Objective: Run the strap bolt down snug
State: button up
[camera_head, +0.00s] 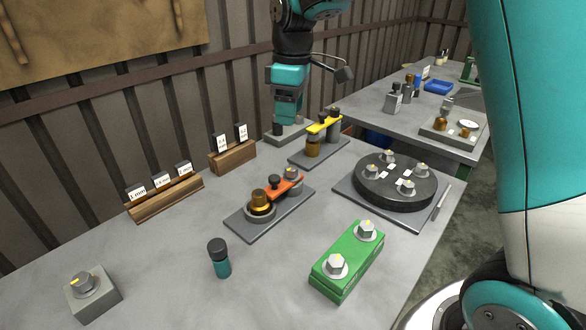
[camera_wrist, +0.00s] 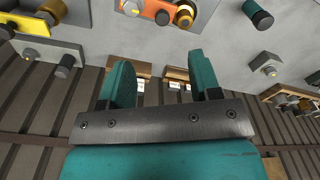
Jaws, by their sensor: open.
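An orange strap (camera_head: 285,188) lies on a dark grey plate (camera_head: 240,226) in the middle of the table. A brass knob (camera_head: 260,196) stands at its left end and a grey bolt head (camera_head: 291,174) at its right end. The strap (camera_wrist: 163,8) also shows at the top of the wrist view. A yellow strap (camera_head: 325,125) sits on another plate behind, beside a brass post (camera_head: 313,146). I cannot tell which strap the bolt belongs to. My gripper (camera_wrist: 160,68) is open with nothing between its teal fingers. In the head view it hangs at the back of the table, apart from the orange strap.
A black disc (camera_head: 388,200) with several bolts stands at the right. A green block (camera_head: 345,268) with two bolts is at the front. A teal-and-black tool (camera_head: 219,258), a grey knob block (camera_head: 92,297) and wooden card racks (camera_head: 166,196) stand left. The front left table is mostly clear.

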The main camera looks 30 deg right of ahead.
send_near(294, 169)
jog(key=shift+n+h, duration=0.3)
jog(key=f, duration=0.3)
jog(key=f+p, duration=0.1)
jog(key=f, duration=0.5)
jog(key=shift+w+a+f, duration=0.1)
jog(key=shift+a+f, duration=0.2)
jog(key=shift+f, duration=0.05)
jog(key=shift+c, duration=0.2)
jog(key=c, duration=0.9)
